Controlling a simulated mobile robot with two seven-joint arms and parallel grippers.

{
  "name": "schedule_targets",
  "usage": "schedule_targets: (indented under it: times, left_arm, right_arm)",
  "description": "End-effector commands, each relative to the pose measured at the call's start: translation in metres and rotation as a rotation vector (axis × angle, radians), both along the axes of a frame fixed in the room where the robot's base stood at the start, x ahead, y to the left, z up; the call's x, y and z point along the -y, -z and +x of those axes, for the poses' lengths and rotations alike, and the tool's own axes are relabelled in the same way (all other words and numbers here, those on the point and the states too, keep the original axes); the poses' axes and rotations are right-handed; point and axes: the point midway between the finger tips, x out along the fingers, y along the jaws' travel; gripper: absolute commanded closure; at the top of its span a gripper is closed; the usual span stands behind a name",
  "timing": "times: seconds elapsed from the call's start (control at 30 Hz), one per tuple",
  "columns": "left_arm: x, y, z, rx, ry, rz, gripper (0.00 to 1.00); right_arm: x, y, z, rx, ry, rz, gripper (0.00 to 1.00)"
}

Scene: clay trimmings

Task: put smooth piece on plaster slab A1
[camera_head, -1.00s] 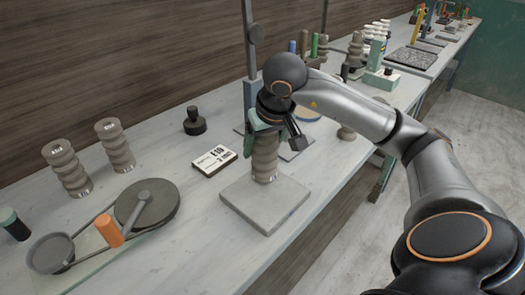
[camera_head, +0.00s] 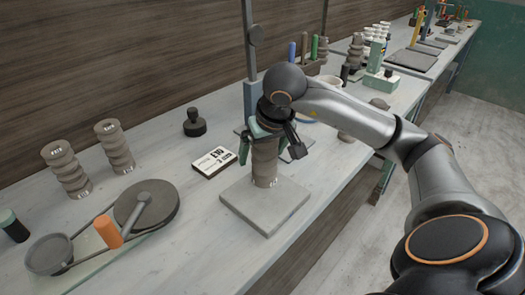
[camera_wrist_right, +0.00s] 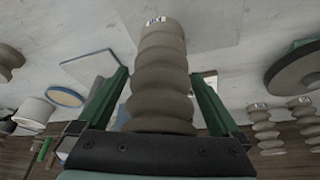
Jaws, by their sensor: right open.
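A grey-brown clay piece (camera_head: 265,165) stands upright on a square grey plaster slab (camera_head: 258,212), towards its back part. In the right wrist view the piece (camera_wrist_right: 160,85) shows ridged sides and a small white label at its far end. My right gripper (camera_head: 268,150) is above the slab, its green fingers open on either side of the piece. In the right wrist view a gap shows between the piece and each finger. The slab's own marking cannot be read. My left gripper is not in view.
Two ridged grey pieces (camera_head: 67,170) (camera_head: 115,145) stand at the left. A wheel device with an orange handle (camera_head: 108,231) lies at front left. A white card (camera_head: 214,162) and a dark knobbed weight (camera_head: 194,123) are behind the slab. A metal post (camera_head: 249,70) rises behind my gripper.

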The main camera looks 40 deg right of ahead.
Motion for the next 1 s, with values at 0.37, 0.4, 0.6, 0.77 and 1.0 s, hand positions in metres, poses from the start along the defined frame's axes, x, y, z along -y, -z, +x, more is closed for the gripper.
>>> schedule_targets:
  times: [0.37, 0.4, 0.6, 0.77, 1.0]
  left_arm:
    - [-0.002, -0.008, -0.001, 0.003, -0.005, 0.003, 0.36]
    - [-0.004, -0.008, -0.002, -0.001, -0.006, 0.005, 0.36]
    - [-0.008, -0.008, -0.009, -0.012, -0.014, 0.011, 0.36]
    - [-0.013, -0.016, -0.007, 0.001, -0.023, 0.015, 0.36]
    - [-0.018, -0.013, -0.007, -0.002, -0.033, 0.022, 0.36]
  right_arm:
    - [-0.005, -0.05, -0.016, 0.008, 0.0, -0.002, 0.0]
    - [-0.006, -0.059, -0.019, 0.008, 0.0, -0.002, 0.0]
    - [-0.011, -0.095, -0.035, 0.005, -0.001, 0.0, 0.0]
    - [-0.013, -0.111, -0.041, 0.002, 0.0, -0.001, 0.0]
    - [-0.014, -0.114, -0.044, 0.0, 0.0, 0.0, 0.0]
